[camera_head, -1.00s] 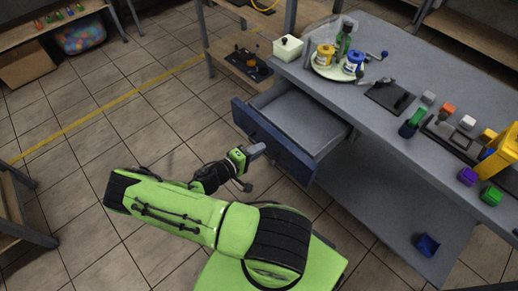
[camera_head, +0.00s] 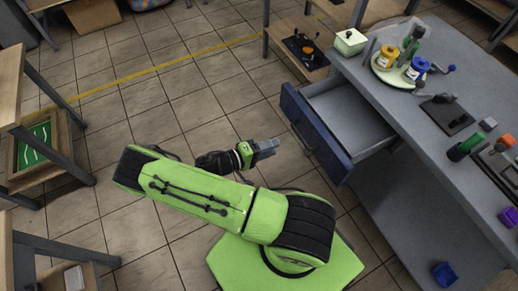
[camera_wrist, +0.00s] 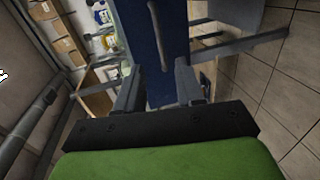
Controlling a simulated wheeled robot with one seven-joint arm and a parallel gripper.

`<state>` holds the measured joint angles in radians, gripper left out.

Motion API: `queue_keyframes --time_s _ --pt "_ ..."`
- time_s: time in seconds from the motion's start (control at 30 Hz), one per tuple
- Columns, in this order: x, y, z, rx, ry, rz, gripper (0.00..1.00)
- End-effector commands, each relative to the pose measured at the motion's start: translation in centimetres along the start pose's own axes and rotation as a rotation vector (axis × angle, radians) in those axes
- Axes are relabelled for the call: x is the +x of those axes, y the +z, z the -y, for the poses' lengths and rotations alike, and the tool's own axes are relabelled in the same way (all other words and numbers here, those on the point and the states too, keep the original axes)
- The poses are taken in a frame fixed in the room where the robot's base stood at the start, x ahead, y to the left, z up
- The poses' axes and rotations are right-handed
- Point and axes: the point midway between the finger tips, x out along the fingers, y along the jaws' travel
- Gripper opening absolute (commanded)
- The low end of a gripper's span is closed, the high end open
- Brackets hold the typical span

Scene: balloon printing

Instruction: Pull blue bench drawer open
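The blue bench drawer (camera_head: 318,134) is pulled out from the left end of the grey bench, and its grey inside shows. Its dark handle (camera_head: 303,138) runs along the blue front. My gripper (camera_head: 274,145) is in front of the drawer, to the left of the handle, with a gap between them in the head view. In the wrist view, the two fingers (camera_wrist: 158,85) stand apart with nothing held between them. The blue drawer front (camera_wrist: 140,45) and its handle (camera_wrist: 158,35) lie beyond the fingers.
The bench top (camera_head: 405,105) holds a round tray (camera_head: 380,73) with yellow and blue pots, and a pale box (camera_head: 350,42) stands near its far corner. A blue bin (camera_head: 444,273) is on the lower shelf. Open tiled floor lies left of my arm.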

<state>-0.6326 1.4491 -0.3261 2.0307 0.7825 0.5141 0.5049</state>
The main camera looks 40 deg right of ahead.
Motion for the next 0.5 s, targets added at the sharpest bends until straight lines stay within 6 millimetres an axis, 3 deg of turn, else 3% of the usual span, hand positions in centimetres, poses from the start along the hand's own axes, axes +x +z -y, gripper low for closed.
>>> queue_keyframes --time_s 0.1,0.2,0.5 --pt "-2.8 -0.1 0.0 0.0 -0.002 -0.004 0.38" --pt "-4.2 -0.1 0.0 0.001 0.0 -0.002 0.38" --pt "-4.8 0.0 0.0 -0.001 0.001 0.002 0.38"
